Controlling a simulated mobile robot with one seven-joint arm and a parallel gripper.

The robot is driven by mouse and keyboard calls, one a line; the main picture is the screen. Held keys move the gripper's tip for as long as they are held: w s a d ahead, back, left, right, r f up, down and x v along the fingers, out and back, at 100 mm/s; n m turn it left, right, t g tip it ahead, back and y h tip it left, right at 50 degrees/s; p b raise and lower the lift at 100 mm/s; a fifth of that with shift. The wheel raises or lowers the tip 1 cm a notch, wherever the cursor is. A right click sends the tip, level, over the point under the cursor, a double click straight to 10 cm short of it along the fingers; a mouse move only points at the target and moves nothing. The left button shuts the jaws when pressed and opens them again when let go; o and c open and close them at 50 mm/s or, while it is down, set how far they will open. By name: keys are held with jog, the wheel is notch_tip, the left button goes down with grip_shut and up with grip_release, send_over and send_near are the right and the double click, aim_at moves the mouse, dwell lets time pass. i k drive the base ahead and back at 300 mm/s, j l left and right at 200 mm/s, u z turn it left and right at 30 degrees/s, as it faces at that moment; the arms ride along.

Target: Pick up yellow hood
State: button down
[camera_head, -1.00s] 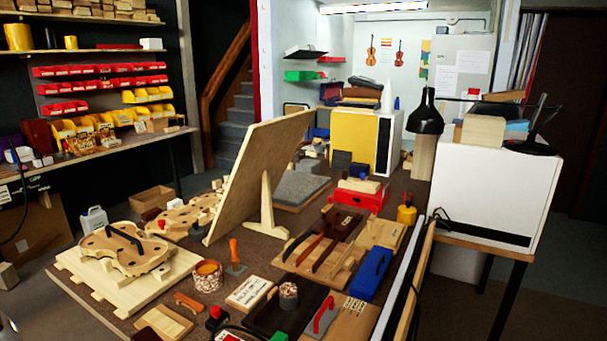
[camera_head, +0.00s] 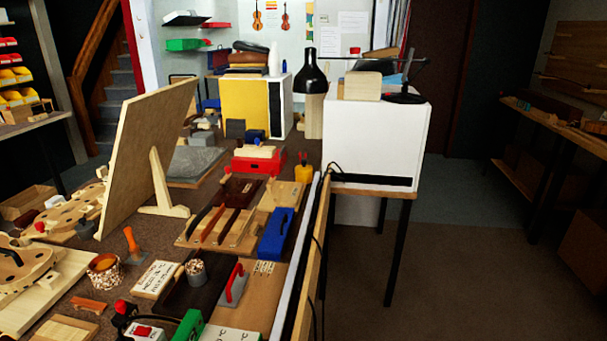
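No plain hood shape stands out in yellow. The largest yellow thing is the yellow front panel (camera_head: 243,108) of a white box at the back of the bench; I cannot tell whether it is the hood. A small yellow container (camera_head: 303,173) with a dark and red top stands upright near the bench's right edge. A black lamp (camera_head: 311,78) with a bell-shaped shade stands right of the yellow-fronted box. My gripper is not in view.
The crowded bench holds a leaning wooden board (camera_head: 143,150), a red box (camera_head: 258,160), a blue tool (camera_head: 276,234) and several violin parts. A white cabinet (camera_head: 375,140) on a table stands to its right. The floor (camera_head: 460,265) at right is clear.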

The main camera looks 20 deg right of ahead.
aim_at(304, 172)
jog(key=z, duration=1.05)
jog(key=i+z, duration=0.25)
jog(key=i, duration=2.1)
jog(key=i+u, duration=0.15)
jog(key=u, duration=0.2)
jog(key=i+u, duration=0.15)
jog(key=u, duration=0.2)
jog(key=i+l+u, duration=0.15)
jog(key=u, duration=0.2)
